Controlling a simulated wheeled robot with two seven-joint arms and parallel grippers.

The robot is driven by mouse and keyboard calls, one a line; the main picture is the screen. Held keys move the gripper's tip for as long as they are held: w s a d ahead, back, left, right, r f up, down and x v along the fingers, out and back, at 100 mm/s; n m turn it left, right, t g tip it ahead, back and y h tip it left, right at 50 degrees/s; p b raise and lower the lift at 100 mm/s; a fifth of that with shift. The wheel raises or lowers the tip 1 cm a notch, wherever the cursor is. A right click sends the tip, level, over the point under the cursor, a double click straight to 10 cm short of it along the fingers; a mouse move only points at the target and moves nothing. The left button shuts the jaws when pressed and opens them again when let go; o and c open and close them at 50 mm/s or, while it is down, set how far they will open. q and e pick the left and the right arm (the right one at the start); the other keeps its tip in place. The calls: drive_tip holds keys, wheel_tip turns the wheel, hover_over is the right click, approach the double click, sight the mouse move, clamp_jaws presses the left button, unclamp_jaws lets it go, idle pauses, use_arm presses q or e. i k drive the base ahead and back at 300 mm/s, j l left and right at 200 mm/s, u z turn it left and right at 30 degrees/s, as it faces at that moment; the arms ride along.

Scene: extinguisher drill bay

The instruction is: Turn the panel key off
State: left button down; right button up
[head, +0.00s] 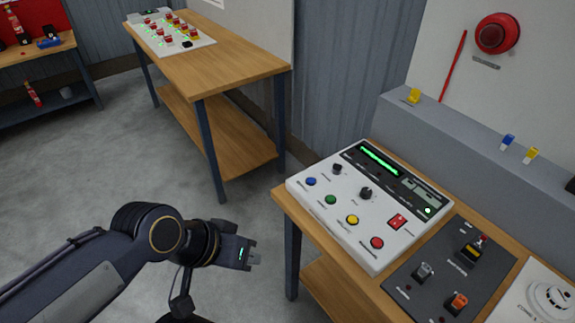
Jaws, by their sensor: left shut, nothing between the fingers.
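The white control panel (318,218) lies on the wooden table at the right, with a lit green bar display along its far edge. Two small dark knobs stand on it, one farther back (337,168) and a larger one near the middle (366,193). I cannot tell at this size which is the key or which way it points. My left gripper (256,260) is shut and empty. It is left of the table's near left leg, apart from the panel. My right gripper is out of view.
Blue, green, yellow and red buttons line the panel's near side, with a red switch (397,221) beside them. A dark switch plate (430,252) and a white detector base (550,297) lie to the right. Another wooden table (215,62) stands behind. The floor left of the panel table is clear.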

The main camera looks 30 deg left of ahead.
sight(337, 168)
drive_tip(key=u, duration=0.45)
drive_tip(key=i+j+z, duration=0.1)
drive_tip(key=i+j, duration=0.15)
drive_tip(key=j, duration=0.15)
drive_tip(key=i+j, duration=0.2)
drive_tip(key=j, duration=0.2)
drive_tip(key=i+j+z, duration=0.15)
drive_tip(key=j, duration=0.25)
drive_tip(key=i, duration=0.1)
